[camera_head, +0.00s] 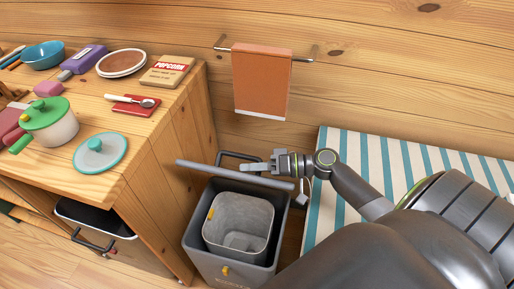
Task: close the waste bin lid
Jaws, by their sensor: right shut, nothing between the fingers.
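The waste bin (196,246) is a grey box on the floor, with a lighter grey inner bucket (222,237) inside. Its lid (207,172) stands raised at the bin's far side and shows almost edge-on as a thin, slanted grey bar. The bin's mouth is open. My right gripper (249,167) reaches in from the right and is shut and empty. Its fingertips are at the far side of the lid's upper edge, and I cannot tell whether they touch it. My left gripper is not in view.
A wooden counter (173,121) with a pot, a glass lid, plates and a popcorn box stands left of the bin. A striped bench or mat (335,150) lies to the right. An orange towel (262,80) hangs on the wall rail behind. A dark drawer (92,222) is under the counter.

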